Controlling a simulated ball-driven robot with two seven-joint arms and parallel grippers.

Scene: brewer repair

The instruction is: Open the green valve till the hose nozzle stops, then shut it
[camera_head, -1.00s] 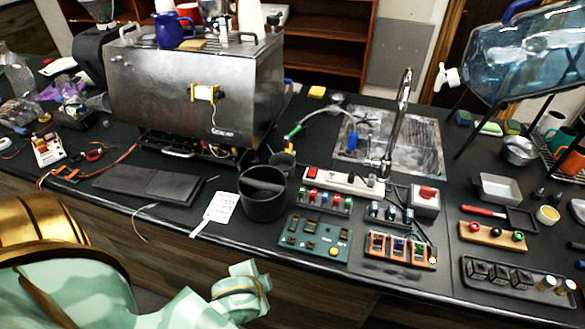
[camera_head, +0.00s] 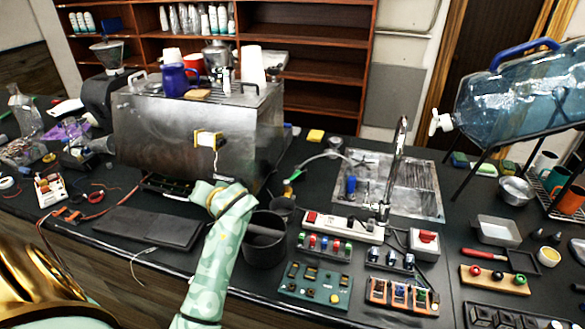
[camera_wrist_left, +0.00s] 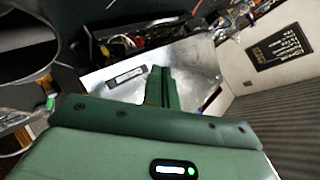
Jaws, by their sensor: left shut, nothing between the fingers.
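The green valve (camera_head: 296,174) is a small green piece on the grey hose (camera_head: 322,156), on the counter right of the steel brewer (camera_head: 200,125). The hose arches from there toward the sink (camera_head: 400,180). A blue piece (camera_head: 351,185), which looks like the hose nozzle, stands at the sink's left side. My left arm reaches up in front of the brewer's lower right front, left of the valve; its fingertips cannot be made out in the head view. In the left wrist view my left gripper (camera_wrist_left: 162,86) is shut and empty before a shiny metal surface. My right gripper is out of view.
A black bin (camera_head: 265,248) stands just right of my left forearm, with a smaller dark cup (camera_head: 283,207) behind it. A white power strip (camera_head: 340,225) and switch boards lie to the right. A dark mat (camera_head: 150,228) lies left of my arm.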

